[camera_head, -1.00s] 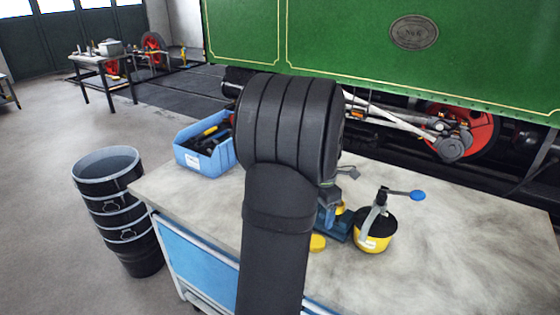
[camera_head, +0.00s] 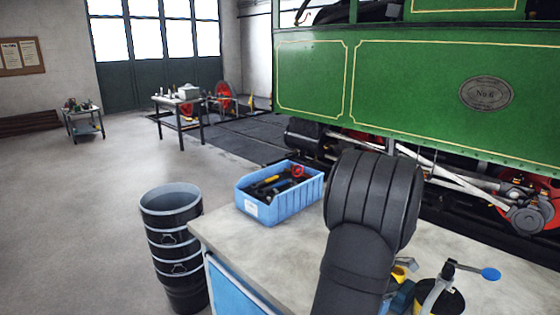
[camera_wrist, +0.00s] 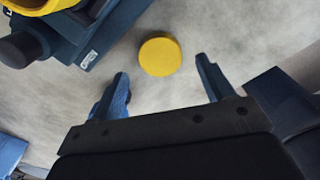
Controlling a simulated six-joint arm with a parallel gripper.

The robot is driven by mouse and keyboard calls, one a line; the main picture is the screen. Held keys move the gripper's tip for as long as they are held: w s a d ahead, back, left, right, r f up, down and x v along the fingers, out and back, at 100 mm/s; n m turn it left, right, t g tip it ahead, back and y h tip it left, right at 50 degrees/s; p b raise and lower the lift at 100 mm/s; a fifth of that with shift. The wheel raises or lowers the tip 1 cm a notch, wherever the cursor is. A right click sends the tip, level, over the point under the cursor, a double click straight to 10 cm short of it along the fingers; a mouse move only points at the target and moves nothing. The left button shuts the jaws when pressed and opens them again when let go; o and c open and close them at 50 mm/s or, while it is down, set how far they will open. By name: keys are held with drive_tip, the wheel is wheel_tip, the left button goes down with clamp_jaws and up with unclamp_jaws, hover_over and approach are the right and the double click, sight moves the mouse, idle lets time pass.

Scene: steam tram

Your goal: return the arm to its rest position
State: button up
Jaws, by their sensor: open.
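My gripper (camera_wrist: 162,88) is open in the wrist view, its two fingers spread wide with nothing between them. It is above the workbench top (camera_head: 275,252), and a round yellow disc (camera_wrist: 160,54) lies on that top just beyond the fingertips. In the head view my black arm covers the right middle of the bench and hides the gripper. A blue vise-like device (camera_wrist: 85,30) stands at upper left in the wrist view. A black and yellow can with a blue-knobbed lever (camera_head: 444,295) stands right of my arm in the head view.
A blue bin (camera_head: 283,208) with tools stands on the bench's far left corner. A stack of black buckets (camera_head: 172,240) stands on the floor left of the bench. The green tram (camera_head: 410,90) stands behind. The bench top's left front is clear.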

drive_tip(key=shift+f, duration=0.1)
idle(0.3)
drive_tip(key=shift+f, duration=0.35)
wheel_tip(320, 180, down, 3)
drive_tip(key=shift+r, duration=0.2)
wheel_tip(320, 180, up, 12)
wheel_tip(320, 180, down, 12)
drive_tip(key=shift+f, duration=0.15)
wheel_tip(320, 180, up, 10)
drive_tip(key=shift+m, duration=0.3)
drive_tip(key=w+d+r, duration=0.1)
drive_tip(key=w+d, duration=0.1)
drive_tip(key=d, duration=0.1)
drive_tip(key=w+d+r, duration=0.1)
drive_tip(key=w+d, duration=0.1)
drive_tip(key=d, duration=0.1)
drive_tip(key=w+d+r, duration=0.1)
drive_tip(key=w+d, duration=0.1)
drive_tip(key=d, duration=0.1)
drive_tip(key=shift+w+d+r, duration=0.2)
drive_tip(key=shift+w, duration=0.2)
wheel_tip(320, 180, down, 2)
drive_tip(key=shift+a+f, duration=0.1)
drive_tip(key=shift+a, duration=0.05)
drive_tip(key=shift+f, duration=0.35)
